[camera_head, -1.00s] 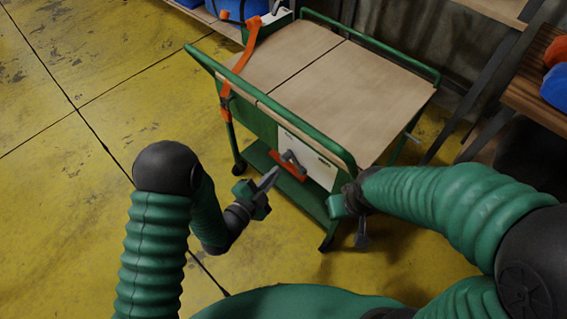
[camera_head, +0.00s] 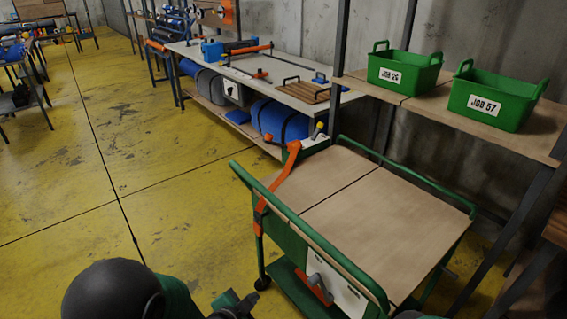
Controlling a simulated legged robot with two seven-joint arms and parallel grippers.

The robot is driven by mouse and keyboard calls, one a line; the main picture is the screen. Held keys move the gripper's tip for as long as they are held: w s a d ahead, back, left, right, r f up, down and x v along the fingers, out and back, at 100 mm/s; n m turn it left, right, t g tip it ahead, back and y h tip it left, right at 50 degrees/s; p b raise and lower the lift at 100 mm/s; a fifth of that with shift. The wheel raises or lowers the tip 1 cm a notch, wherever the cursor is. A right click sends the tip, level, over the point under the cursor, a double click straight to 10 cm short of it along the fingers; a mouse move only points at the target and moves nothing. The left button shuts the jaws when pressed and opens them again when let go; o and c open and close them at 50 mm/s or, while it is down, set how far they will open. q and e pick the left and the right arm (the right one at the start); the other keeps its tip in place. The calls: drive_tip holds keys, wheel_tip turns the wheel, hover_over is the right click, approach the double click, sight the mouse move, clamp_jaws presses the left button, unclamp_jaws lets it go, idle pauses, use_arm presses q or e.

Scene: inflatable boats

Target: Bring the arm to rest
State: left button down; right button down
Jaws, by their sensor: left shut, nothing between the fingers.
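My left arm comes in at the bottom left with its black elbow joint showing. My left gripper (camera_head: 236,305) is at the bottom edge, partly cut off, shut with nothing in it. It is left of the lower front of the green cart (camera_head: 345,262), apart from it as far as I can tell. Only a small dark piece at the bottom edge, near the cart's front corner, may be my right arm; my right gripper does not show.
The cart's wooden top (camera_head: 384,220) is bare. Two green bins, JOB 26 (camera_head: 403,75) and JOB 57 (camera_head: 492,100), stand on a shelf. A workbench (camera_head: 262,72) is behind. Yellow floor (camera_head: 150,165) is clear at left.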

use_arm(q)
drive_tip(key=s+a+r+n+g+y, duration=0.4)
drive_tip(key=s+a+n+g, duration=0.2)
drive_tip(key=s+a+n, duration=0.7)
drive_tip(key=s+r+p, duration=0.1)
drive_tip(key=r+p, duration=0.9)
drive_tip(key=s+d+r+m+g+p, duration=0.1)
drive_tip(key=s+r+p, duration=0.1)
drive_tip(key=r+p, duration=0.8)
drive_tip(key=shift+s+d+r+m+p, duration=0.25)
drive_tip(key=shift+r+m+p, duration=0.05)
drive_tip(key=shift+r+p, duration=0.05)
